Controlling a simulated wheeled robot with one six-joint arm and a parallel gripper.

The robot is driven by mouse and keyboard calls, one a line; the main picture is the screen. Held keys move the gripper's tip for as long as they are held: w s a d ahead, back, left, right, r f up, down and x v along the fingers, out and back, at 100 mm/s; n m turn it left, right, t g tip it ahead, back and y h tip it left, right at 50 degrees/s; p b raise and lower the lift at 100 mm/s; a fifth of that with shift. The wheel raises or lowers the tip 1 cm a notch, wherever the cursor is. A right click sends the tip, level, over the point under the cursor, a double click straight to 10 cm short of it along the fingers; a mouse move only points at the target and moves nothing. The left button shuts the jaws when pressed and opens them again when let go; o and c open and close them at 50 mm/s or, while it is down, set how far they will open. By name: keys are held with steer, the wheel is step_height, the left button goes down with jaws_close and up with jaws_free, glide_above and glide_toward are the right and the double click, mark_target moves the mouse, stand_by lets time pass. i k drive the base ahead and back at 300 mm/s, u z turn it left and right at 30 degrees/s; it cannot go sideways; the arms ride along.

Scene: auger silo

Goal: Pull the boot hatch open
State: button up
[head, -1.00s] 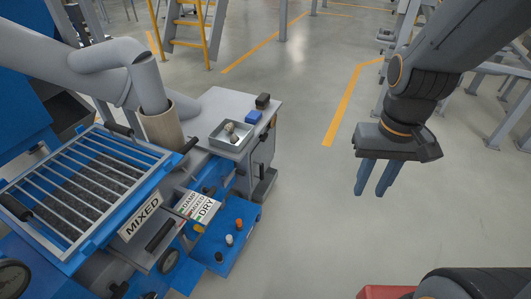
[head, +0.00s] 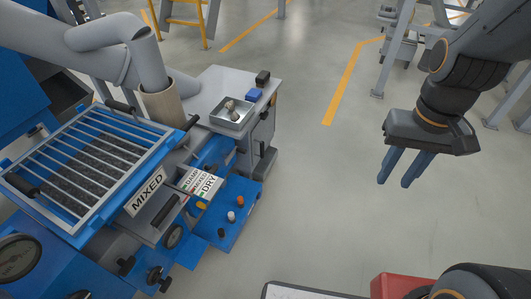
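The blue auger machine fills the left side, with a barred grate (head: 85,165) over dark material and a "MIXED" sign (head: 146,190). Below the sign, a grey panel with a black bar handle (head: 166,210) looks like the boot hatch, though I cannot be sure. It looks shut. My gripper (head: 394,184) hangs in the air at the right, over open floor and well apart from the machine. Its two blue fingers point down with a gap between them, and nothing is held.
A "DAMP/DRY" sign (head: 201,184) and a blue shelf with small knobs (head: 231,216) jut from the machine. A grey cabinet top holds a metal tray (head: 232,118) and a blue block (head: 254,95). A red object (head: 390,286) is at the bottom right. Floor between is clear.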

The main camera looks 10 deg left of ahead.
mark_target(261, 135)
steer(key=u, duration=1)
steer(key=i, duration=0.4)
steer(key=z, duration=0.2)
